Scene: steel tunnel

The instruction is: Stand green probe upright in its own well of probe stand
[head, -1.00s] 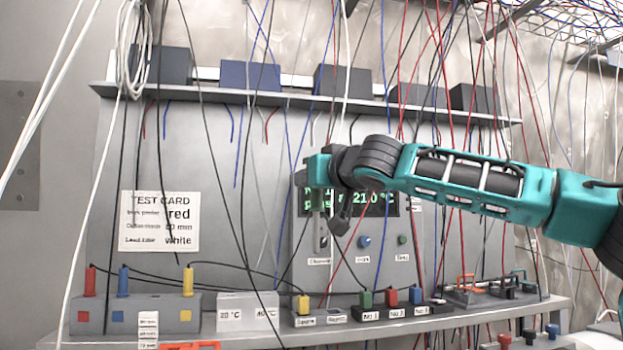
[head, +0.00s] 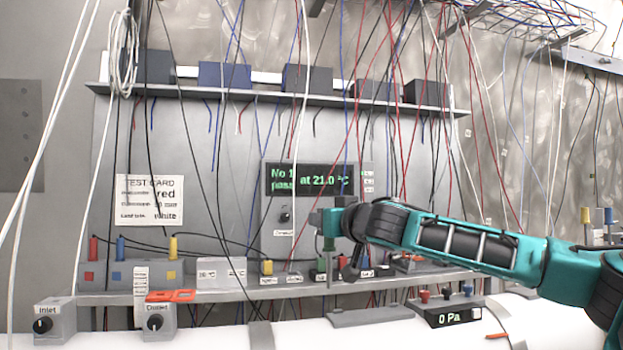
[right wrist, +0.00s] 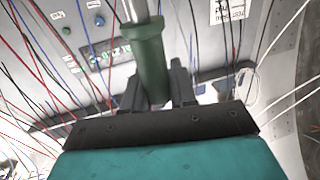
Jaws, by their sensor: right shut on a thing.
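My right gripper (right wrist: 157,85) is shut on the green probe (right wrist: 152,62). In the right wrist view its green handle sits between the fingers and its metal shaft runs out toward the top. In the head view my right gripper (head: 331,232) is in front of the panel, just below the display, clear of the stand. The probe stand (head: 155,275) is the grey block at the left of the bench shelf. Red, blue and yellow probes stand upright in it, with a gap between blue and yellow. A label card hangs before that gap. My left gripper is out of view.
The display (head: 308,180) reads about 21.0 °C for No 1. Inlet (head: 55,322) and outlet boxes are in front, on a white pipe (head: 390,335). Many wires hang across the space.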

